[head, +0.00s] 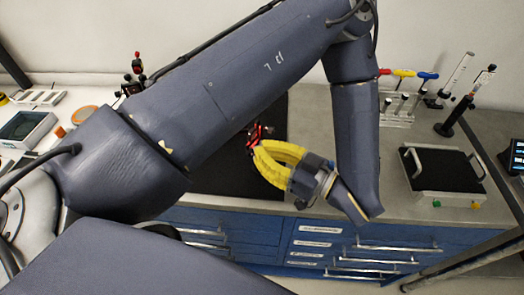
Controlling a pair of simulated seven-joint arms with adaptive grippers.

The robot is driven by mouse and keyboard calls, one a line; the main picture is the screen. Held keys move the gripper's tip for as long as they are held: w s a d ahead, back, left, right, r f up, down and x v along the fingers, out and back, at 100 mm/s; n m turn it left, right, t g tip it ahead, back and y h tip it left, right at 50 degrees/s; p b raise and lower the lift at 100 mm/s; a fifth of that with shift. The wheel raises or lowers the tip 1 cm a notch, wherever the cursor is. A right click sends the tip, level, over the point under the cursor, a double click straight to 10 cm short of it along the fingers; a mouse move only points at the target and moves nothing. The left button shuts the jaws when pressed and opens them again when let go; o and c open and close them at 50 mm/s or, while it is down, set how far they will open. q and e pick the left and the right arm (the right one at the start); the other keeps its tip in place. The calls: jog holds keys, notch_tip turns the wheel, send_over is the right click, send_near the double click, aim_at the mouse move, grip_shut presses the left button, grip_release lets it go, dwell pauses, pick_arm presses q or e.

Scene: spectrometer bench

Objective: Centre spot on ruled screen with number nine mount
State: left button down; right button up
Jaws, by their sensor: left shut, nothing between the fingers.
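My left gripper (256,146) has yellow fingers and reaches leftward over the black breadboard (232,178). It is shut and holds nothing. A small red-and-black part (257,131) shows right at its fingertips; I cannot tell whether it is a mount or whether they touch. A post-mounted part with red knobs (136,68) stands at the back left, partly hidden behind my arm. No mount number is readable. I cannot make out the ruled screen or a light spot. My left arm hides much of the breadboard. My right gripper is not in view.
A rack of coloured-handle drivers (402,73) and upright posts (466,104) stand at the back right. A white-framed tray with a black top (443,170) sits on the right bench. A dark screen (517,155) is at the right edge. Blue drawers (320,240) are below.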

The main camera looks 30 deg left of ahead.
pick_arm(q)
jog(key=shift+n, duration=0.6)
jog(key=n, duration=0.3)
jog(key=shift+n, duration=2.1)
jog(key=c, duration=2.2)
grip_release()
jog(key=c, duration=1.4)
grip_release()
jog(key=shift+o, duration=0.2)
jog(key=d, duration=1.2)
